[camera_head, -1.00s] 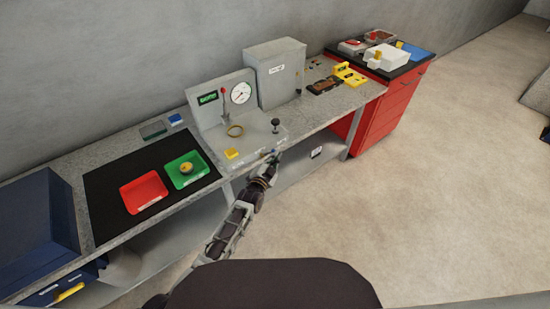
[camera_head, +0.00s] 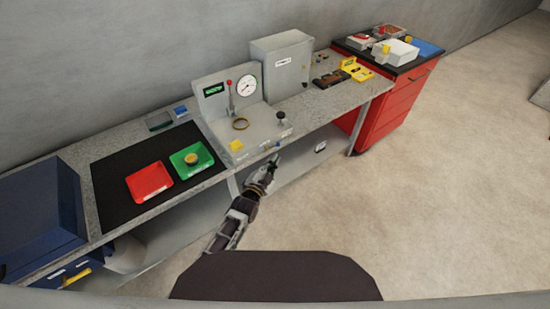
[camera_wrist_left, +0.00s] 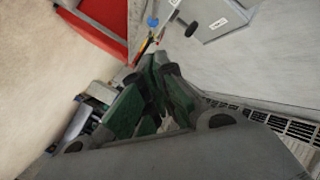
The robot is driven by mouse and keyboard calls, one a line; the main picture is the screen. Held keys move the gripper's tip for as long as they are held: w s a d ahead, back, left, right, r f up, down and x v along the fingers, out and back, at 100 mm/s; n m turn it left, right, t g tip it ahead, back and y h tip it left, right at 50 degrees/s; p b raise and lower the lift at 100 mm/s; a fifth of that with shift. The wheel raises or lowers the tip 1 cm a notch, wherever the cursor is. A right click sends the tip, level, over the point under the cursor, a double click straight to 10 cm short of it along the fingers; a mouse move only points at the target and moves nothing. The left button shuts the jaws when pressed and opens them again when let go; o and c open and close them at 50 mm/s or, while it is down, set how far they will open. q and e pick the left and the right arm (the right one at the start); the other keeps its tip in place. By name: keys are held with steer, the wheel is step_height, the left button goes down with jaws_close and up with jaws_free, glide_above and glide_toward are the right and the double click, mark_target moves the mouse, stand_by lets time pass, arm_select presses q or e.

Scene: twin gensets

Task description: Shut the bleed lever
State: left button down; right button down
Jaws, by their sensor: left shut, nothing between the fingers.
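The grey test rig (camera_head: 262,128) stands on the bench with a gauge, a red-knobbed lever (camera_head: 230,92) and a black knob (camera_head: 281,116). A small blue knob (camera_wrist_left: 152,22) shows in the left wrist view, just beyond my fingertips; I cannot tell for sure that it is the bleed lever. My left gripper (camera_head: 274,160) is shut and empty, just in front of and below the rig's front edge. It also shows in the left wrist view (camera_wrist_left: 157,62), its fingers together. Whether it touches the blue knob I cannot tell. My right gripper is out of view.
A black mat (camera_head: 110,205) with a red tray (camera_head: 150,183) and a green tray (camera_head: 207,160) lies left of the rig. A grey cabinet (camera_head: 282,68) stands behind it. A red drawer unit (camera_head: 385,100) is at the right end. The floor in front is clear.

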arm_select(q)
steer(key=shift+v, duration=1.7)
steer(key=shift+a, duration=0.1)
